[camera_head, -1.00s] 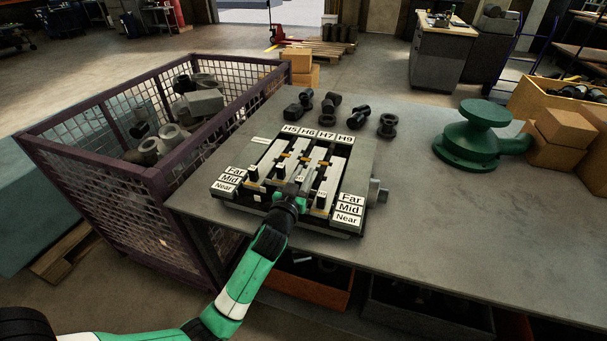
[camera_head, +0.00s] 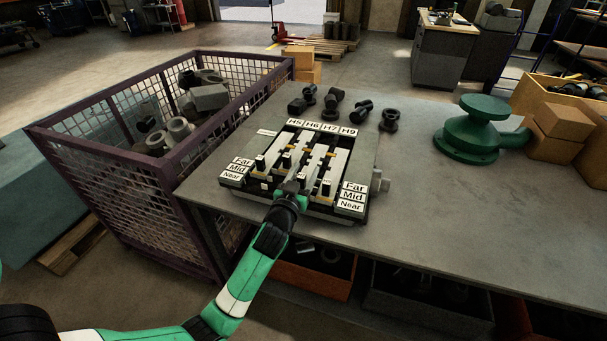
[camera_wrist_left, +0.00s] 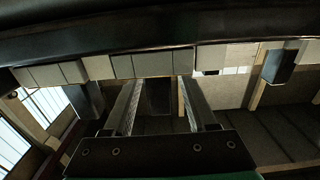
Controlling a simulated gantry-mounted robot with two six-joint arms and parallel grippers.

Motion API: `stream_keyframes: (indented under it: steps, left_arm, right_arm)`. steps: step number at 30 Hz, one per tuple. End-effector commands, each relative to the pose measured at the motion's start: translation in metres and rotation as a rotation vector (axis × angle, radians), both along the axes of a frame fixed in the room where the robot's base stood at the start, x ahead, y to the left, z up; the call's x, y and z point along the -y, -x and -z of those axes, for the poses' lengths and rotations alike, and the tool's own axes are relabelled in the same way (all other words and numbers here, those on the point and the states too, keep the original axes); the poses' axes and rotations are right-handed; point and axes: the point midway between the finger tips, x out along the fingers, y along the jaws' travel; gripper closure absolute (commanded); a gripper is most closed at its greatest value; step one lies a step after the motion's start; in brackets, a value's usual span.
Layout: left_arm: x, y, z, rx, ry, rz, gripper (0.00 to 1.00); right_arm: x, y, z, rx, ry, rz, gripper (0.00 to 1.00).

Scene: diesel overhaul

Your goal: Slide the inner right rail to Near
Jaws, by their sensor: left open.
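The rail fixture (camera_head: 362,213) lies on the grey bench, with H5, H6, H7 and H9 plates at its far edge. Far, Mid and Near plates line both sides. The inner right rail (camera_head: 314,160) is a pale bar with a dark handle towards its near end, partly hidden by my gripper. My left gripper (camera_head: 293,184) is low over the near middle of the fixture, at the inner rails. In the left wrist view its two fingers (camera_wrist_left: 162,108) stand apart with a dark block between them; contact cannot be told. My right gripper is out of view.
Neighbouring dark handles stand close on both sides of my gripper. Several dark fittings (camera_head: 333,97) lie behind the fixture. A green flanged part (camera_head: 468,143) stands to the right. A mesh crate (camera_head: 107,164) stands left of the bench (camera_head: 470,225). The bench's right front is clear.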

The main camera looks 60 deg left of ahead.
Motion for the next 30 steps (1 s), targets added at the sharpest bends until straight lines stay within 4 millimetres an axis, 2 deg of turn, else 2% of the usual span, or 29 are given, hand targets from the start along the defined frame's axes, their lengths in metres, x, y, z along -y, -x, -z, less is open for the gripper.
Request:
stream_keyframes:
  steps: [5,12,18,30]
  left_arm:
    - [0.012,0.012,0.000,-0.002,0.001,0.001,0.43]
    - [0.053,0.052,0.001,-0.004,0.001,0.003,0.43]
    - [0.077,0.076,0.001,-0.001,0.001,0.002,0.43]
    - [0.082,0.082,0.000,0.000,0.000,0.000,0.43]
  right_arm:
    - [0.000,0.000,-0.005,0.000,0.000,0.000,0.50]
    - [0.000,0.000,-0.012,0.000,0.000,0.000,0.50]
    - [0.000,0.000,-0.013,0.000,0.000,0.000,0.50]
    - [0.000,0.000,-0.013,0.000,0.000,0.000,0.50]
